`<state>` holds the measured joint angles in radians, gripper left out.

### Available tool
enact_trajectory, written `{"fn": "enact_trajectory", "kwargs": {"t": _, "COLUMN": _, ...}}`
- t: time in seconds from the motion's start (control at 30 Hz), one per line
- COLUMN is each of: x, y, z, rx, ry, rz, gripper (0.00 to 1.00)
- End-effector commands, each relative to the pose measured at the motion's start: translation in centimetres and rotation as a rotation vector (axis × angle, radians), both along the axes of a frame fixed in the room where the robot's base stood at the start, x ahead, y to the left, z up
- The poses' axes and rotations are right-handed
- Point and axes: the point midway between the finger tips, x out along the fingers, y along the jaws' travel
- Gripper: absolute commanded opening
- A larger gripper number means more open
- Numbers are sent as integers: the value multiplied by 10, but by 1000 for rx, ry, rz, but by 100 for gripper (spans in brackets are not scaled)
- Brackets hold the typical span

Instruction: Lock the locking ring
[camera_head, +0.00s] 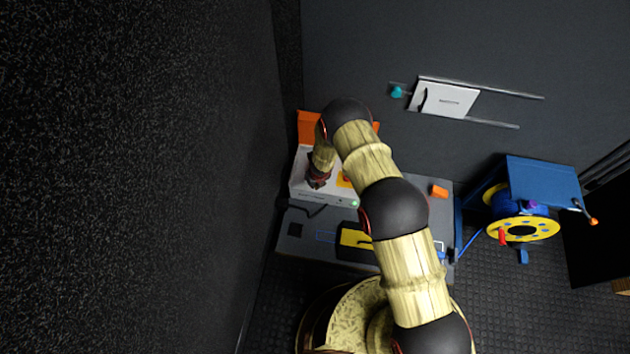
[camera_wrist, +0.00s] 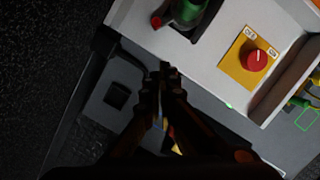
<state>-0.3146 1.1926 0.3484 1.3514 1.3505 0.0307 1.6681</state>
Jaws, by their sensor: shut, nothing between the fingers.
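In the wrist view a green cylindrical part (camera_wrist: 188,12) with a small red tab (camera_wrist: 156,22) sits in a dark recess of a white box at the top edge, partly cut off. It may carry the locking ring, but I cannot make out a ring clearly. My gripper (camera_wrist: 163,72) is shut and empty, its dark fingers over the box's front edge, below the green part and apart from it in the picture. In the head view my gripper (camera_head: 318,180) is over the white box (camera_head: 298,186), and my arm hides much of the box.
A red rotary knob (camera_wrist: 254,61) on a yellow plate and a green light (camera_wrist: 228,105) are on the box. A black cable (camera_wrist: 125,62) runs beside it. The grey bench (camera_head: 290,245) holds a yellow item (camera_head: 352,238). A blue reel stand (camera_head: 540,180) stands right; a dark wall is left.

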Motion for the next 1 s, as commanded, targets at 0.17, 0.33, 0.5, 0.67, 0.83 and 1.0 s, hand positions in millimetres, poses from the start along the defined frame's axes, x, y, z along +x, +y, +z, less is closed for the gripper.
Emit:
{"fn": "enact_trajectory", "kwargs": {"t": 0.17, "x": -6, "y": -2, "z": 28, "rx": 0, "ry": 0, "rz": 0, "gripper": 0}}
{"fn": "enact_trajectory", "kwargs": {"t": 0.33, "x": -10, "y": -4, "z": 43, "rx": 0, "ry": 0, "rz": -1, "gripper": 0}}
{"fn": "enact_trajectory", "kwargs": {"t": 0.5, "x": -11, "y": -4, "z": 47, "rx": 0, "ry": 1, "rz": 0, "gripper": 0}}
{"fn": "enact_trajectory", "kwargs": {"t": 0.67, "x": -11, "y": -4, "z": 46, "rx": 0, "ry": 1, "rz": 0, "gripper": 0}}
{"fn": "enact_trajectory", "kwargs": {"t": 0.83, "x": -11, "y": -4, "z": 46, "rx": 0, "ry": 0, "rz": 0, "gripper": 0}}
{"fn": "enact_trajectory", "kwargs": {"t": 1.0, "x": -11, "y": -4, "z": 46, "rx": 0, "ry": 0, "rz": 0, "gripper": 0}}
